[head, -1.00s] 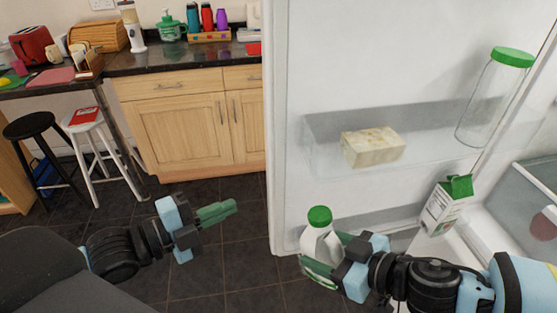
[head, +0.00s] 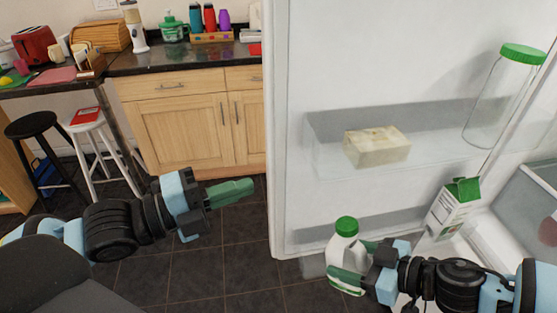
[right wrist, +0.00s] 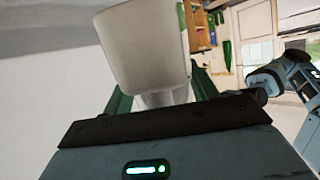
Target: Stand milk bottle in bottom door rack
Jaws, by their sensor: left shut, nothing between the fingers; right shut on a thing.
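The milk bottle (head: 343,245) is white with a green cap and stands roughly upright in the head view. My right gripper (head: 350,280) is shut on it low down, in front of the fridge door's lower part. The bottle also fills the upper middle of the right wrist view (right wrist: 143,45), between the green fingers. The bottom door rack (head: 314,264) is a clear bin low on the door, partly hidden by the bottle and my gripper. Whether the bottle's base touches the rack cannot be told. My left gripper (head: 232,192) is shut and empty over the dark floor.
The upper door rack (head: 320,155) holds a pale block (head: 377,147) and a clear jar with a green lid (head: 497,95). A white and green carton (head: 452,208) stands right of the bottle. Wooden cabinets (head: 190,130) and stools (head: 88,117) are at the left.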

